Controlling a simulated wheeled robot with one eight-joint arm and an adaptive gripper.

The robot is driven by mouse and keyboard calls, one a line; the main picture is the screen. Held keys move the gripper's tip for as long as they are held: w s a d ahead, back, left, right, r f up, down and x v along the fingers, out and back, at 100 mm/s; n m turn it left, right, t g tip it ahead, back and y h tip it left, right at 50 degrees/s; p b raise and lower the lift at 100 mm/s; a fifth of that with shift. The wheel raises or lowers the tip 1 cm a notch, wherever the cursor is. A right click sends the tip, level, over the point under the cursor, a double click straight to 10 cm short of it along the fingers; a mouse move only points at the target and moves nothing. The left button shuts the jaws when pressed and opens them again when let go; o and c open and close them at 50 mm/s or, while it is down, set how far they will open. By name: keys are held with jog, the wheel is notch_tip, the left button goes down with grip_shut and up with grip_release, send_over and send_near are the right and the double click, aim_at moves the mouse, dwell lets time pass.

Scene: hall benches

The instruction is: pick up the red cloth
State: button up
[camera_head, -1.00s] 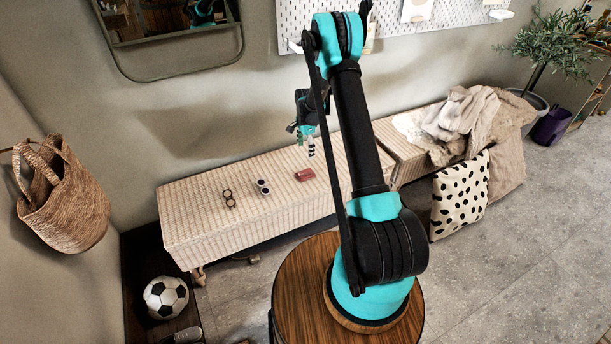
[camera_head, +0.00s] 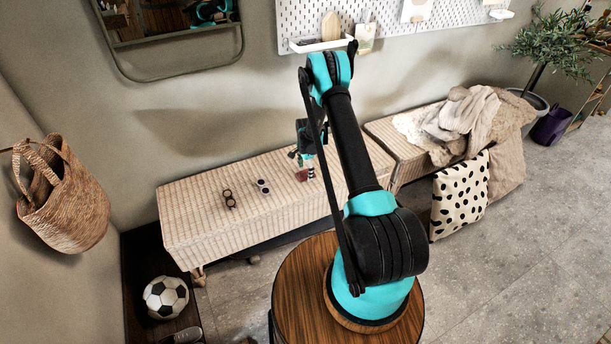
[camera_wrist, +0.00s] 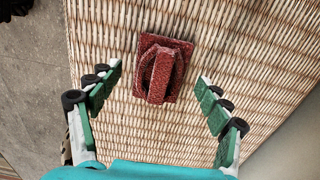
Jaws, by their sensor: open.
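The red cloth (camera_wrist: 180,52) lies folded on the woven bench top, with a raised fold in its middle. In the wrist view it sits between and just beyond the fingertips of my gripper (camera_wrist: 164,78), which is open and empty. The fingers stand apart on either side of it, and no contact shows. In the head view my gripper (camera_head: 305,172) is low over the bench, and the red cloth (camera_head: 301,175) is partly hidden behind it.
The woven bench (camera_head: 200,235) also holds dark round-rimmed glasses (camera_head: 229,199) and a small dark-and-white item (camera_head: 263,186) to the left. Clothes (camera_head: 462,112) lie on the bench at right, with a spotted cushion (camera_head: 460,195) leaning there. A wall with a pegboard (camera_head: 385,15) stands behind.

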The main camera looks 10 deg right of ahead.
aim_at(305, 171)
jog(key=shift+f, duration=0.35)
jog(key=shift+c, duration=0.4)
jog(key=c, duration=1)
jog(key=shift+r, duration=0.2)
notch_tip(305, 171, up, 20)
jog(key=shift+f, duration=0.15)
